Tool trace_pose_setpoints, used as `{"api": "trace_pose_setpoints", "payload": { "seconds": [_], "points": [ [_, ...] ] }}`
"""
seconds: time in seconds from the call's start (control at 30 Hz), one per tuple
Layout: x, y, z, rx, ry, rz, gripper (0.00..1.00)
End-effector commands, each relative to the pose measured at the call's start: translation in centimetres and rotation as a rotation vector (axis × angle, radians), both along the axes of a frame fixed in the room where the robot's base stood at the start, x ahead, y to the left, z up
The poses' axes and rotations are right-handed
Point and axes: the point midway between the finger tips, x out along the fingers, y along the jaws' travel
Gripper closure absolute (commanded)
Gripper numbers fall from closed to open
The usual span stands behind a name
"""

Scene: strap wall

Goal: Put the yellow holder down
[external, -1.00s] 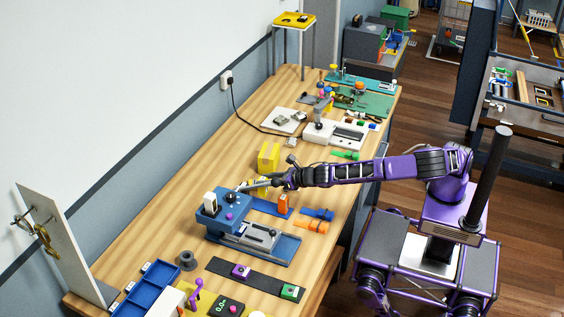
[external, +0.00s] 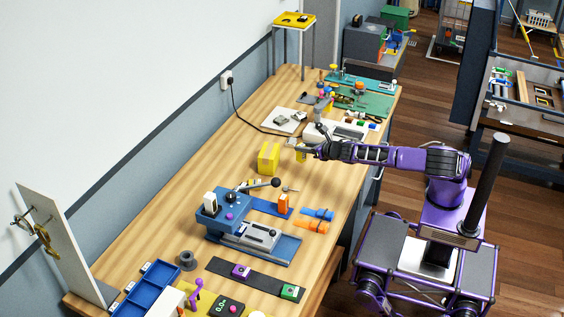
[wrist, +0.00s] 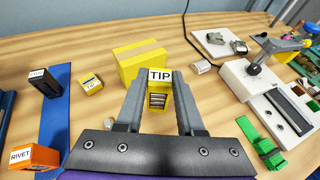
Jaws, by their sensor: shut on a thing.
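The yellow holder (wrist: 158,100), with a white label reading TIP, is between the two grey fingers of my gripper (wrist: 160,106) in the wrist view. My gripper is shut on it. In the external view my gripper (external: 303,152) is over the middle of the bench, with the yellow holder (external: 300,157) at its fingertips. The holder looks upright. I cannot tell whether its bottom touches the bench.
A larger yellow block (external: 268,158) stands just left of the holder. A white device (external: 335,131) is beyond it. An orange holder (external: 284,204) stands on a blue strip near a blue lever fixture (external: 225,215). Green pieces (wrist: 260,140) lie right of my gripper. Bare wood lies around the holder.

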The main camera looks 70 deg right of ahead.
Motion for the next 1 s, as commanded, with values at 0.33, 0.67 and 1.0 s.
{"api": "trace_pose_setpoints", "payload": {
  "seconds": [0.33, 0.67, 1.0],
  "points": [
    [0.0, 0.0, -4.8, -0.001, 0.001, 0.002, 1.0],
    [0.1, 0.0, -8.2, -0.001, -0.001, 0.001, 1.0],
    [0.0, 0.1, -8.5, -0.002, 0.0, 0.002, 0.6]
  ]
}}
